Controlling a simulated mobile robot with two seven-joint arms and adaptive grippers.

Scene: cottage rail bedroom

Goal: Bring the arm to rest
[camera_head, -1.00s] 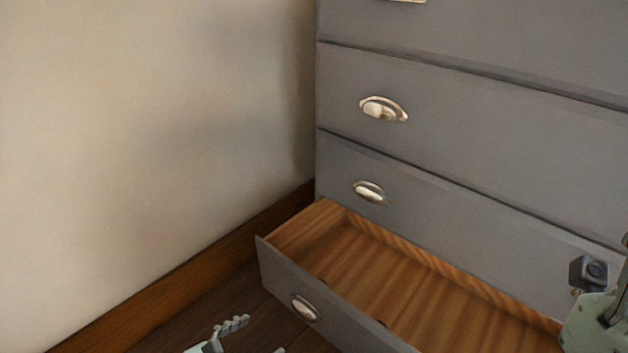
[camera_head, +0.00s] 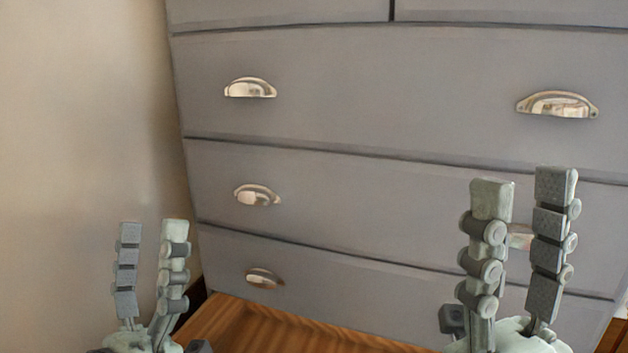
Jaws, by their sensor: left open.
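My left gripper (camera_head: 152,224) is in the lower left of the head view. Its two jointed grey-green fingers point up and stand apart, with nothing between them. My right gripper (camera_head: 524,178) is at the lower right, larger in view, also with its fingers up and apart. It stands in front of the dresser and partly covers a drawer handle (camera_head: 520,238) behind it. No object is seen in either hand. The wrists are cut off by the bottom edge.
A grey dresser (camera_head: 360,85) with metal cup handles fills most of the view. A plain beige wall (camera_head: 80,120) is at the left.

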